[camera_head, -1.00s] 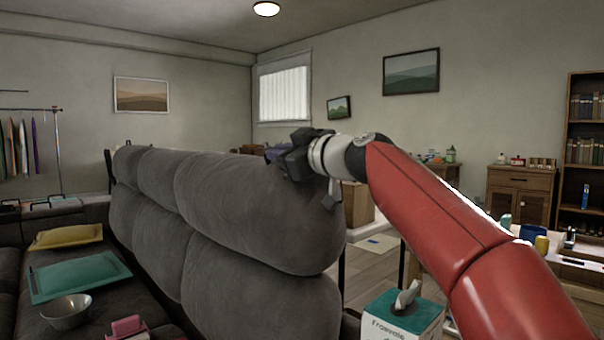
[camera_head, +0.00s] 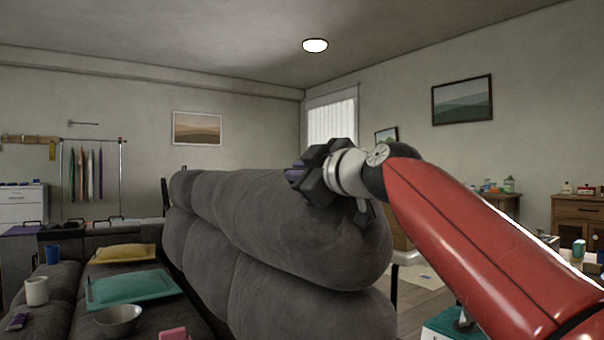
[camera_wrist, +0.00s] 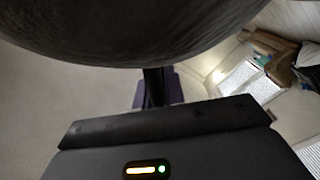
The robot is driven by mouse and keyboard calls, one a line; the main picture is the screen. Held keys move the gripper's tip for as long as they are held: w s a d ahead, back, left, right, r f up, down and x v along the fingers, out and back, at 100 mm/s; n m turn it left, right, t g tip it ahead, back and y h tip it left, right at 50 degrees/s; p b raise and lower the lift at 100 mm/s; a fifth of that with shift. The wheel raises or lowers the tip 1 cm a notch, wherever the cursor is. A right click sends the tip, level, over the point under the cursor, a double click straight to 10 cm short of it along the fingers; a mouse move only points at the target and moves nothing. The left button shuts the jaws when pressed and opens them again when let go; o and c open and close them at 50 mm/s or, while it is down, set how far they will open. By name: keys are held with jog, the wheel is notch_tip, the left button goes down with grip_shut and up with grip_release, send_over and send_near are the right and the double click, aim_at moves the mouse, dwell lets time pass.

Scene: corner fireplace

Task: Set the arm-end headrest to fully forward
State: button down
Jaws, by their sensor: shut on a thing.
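The dark grey sofa back runs away from me, with padded headrests along its top. The nearest headrest (camera_head: 290,222), at the near end, is a thick rounded cushion. My gripper (camera_head: 312,172) is at this headrest's upper right edge and is shut on it; the cushion hides part of the fingers. In the wrist view the headrest (camera_wrist: 140,30) fills the top as a dark curved mass. A dark finger of my gripper (camera_wrist: 155,88) shows below it, partly hidden.
A tissue box (camera_head: 445,325) stands below my arm. Open floor (camera_head: 430,300) shows right of the sofa.

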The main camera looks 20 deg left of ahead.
jog(key=shift+s+a+f, duration=0.15)
jog(key=shift+f, duration=0.15)
jog(key=c, duration=1.5)
grip_release()
jog(key=shift+r, duration=0.1)
jog(key=shift+s+d, duration=0.1)
jog(key=shift+d, duration=0.1)
jog(key=shift+s+d+b, duration=0.15)
jog(key=shift+d+b, duration=0.15)
jog(key=b+v, duration=0.2)
jog(key=v, duration=0.5)
jog(key=shift+a, duration=0.1)
